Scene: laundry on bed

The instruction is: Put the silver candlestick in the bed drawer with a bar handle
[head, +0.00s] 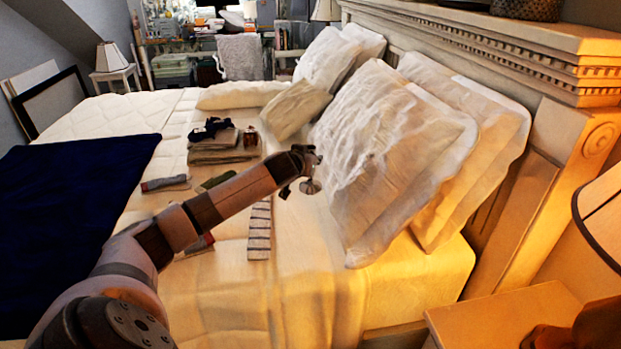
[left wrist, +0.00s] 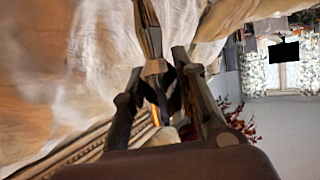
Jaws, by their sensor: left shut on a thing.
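My left arm reaches over the bed, and my left gripper (head: 305,172) is in front of the large white pillows. In the left wrist view, the gripper (left wrist: 165,85) is shut on a slender, stepped piece that looks like the candlestick (left wrist: 152,42). In the head view, a small silvery part of the candlestick (head: 310,187) shows at the fingertips, held above the bed. The rest of it is hidden by the gripper or too small to make out. My right gripper is not in view. No bed drawer or bar handle shows in either view.
Folded clothes (head: 222,155) and a striped cloth (head: 259,232) lie on the bed. A dark blue blanket (head: 70,205) covers its left part. Pillows (head: 395,150) lean on the carved headboard (head: 500,45). A nightstand (head: 500,310) with a lamp (head: 603,215) stands at lower right.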

